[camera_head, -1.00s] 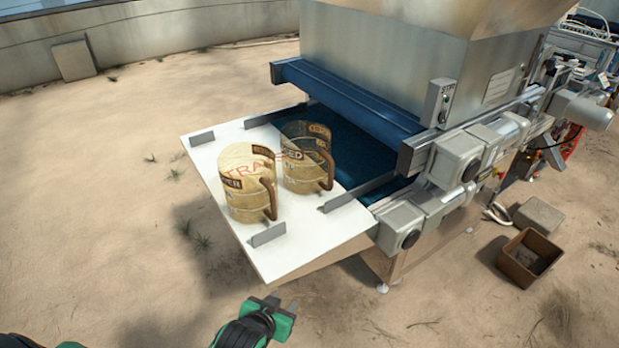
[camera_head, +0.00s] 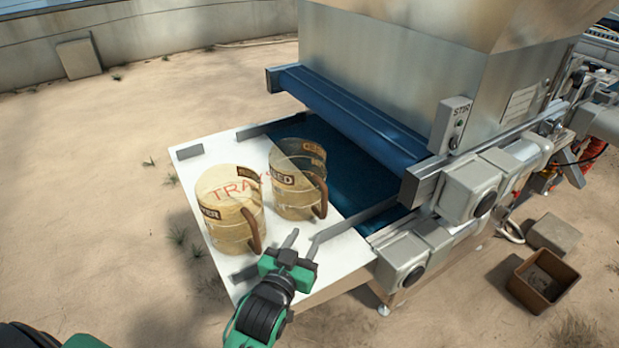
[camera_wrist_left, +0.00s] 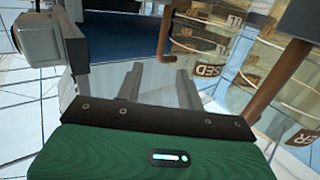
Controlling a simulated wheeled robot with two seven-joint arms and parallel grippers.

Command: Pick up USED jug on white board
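The USED jug (camera_head: 290,205), see-through amber with dark label bands and a brown handle, stands upright on the white board (camera_head: 345,245) beside the blue belt. Its handle faces the lower right. It also shows in the wrist view (camera_wrist_left: 205,45), with "SED" readable. A similar jug (camera_head: 228,232) stands to its left, its label ending in "ER". My left gripper (camera_head: 303,240), green with grey fingers, is open and empty over the board's near part, below the USED jug's handle and apart from it. In the wrist view, the open fingers (camera_wrist_left: 161,82) hold nothing. My right gripper is out of view.
Short grey guide rails stand on the board, one (camera_head: 352,222) right of the jugs. A seeder machine with a blue crossbar (camera_head: 345,112) rises behind. Grey motor housings (camera_head: 402,258) flank the board's right side. A brown bin (camera_head: 543,280) sits on the sandy ground.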

